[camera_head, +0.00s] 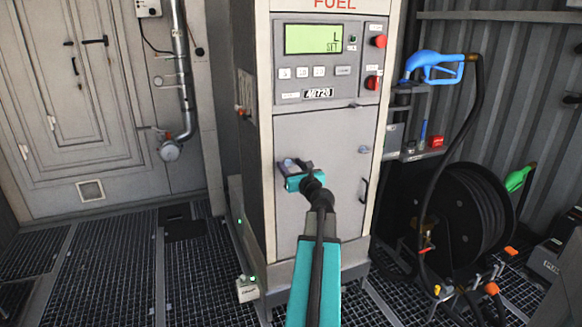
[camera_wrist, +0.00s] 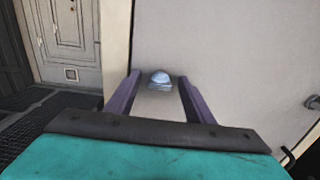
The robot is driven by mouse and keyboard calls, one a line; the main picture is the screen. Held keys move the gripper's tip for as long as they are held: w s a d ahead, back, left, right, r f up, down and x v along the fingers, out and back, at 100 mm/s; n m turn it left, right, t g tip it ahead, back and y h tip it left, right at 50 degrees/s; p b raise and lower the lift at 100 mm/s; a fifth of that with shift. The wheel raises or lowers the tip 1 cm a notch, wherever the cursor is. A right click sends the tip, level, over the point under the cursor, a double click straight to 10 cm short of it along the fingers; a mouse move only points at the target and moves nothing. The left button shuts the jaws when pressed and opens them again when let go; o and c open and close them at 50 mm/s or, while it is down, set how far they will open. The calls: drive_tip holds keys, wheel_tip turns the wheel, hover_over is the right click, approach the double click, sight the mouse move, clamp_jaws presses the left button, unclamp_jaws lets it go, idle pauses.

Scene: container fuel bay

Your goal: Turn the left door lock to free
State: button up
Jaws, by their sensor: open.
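The left door lock (camera_wrist: 159,77) is a small round silvery knob on the pale front door of the fuel dispenser. In the wrist view it shows between the tips of my gripper's two purple fingers, with a gap on each side. In the head view my gripper (camera_head: 295,166) is at the upper left of the lower door and hides most of this lock. My gripper is open and holds nothing. I cannot tell how far the fingertips reach around the knob, nor its turn position.
A second lock (camera_head: 364,149) is at the door's right, also in the wrist view (camera_wrist: 313,102), above a dark handle (camera_head: 364,191). The dispenser's display panel (camera_head: 330,60) is above. A hose reel (camera_head: 470,215) and blue nozzle (camera_head: 433,66) stand right.

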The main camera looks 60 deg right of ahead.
drive_tip(key=c, duration=0.9)
drive_tip(key=shift+a, duration=0.1)
drive_tip(key=shift+c, duration=0.7)
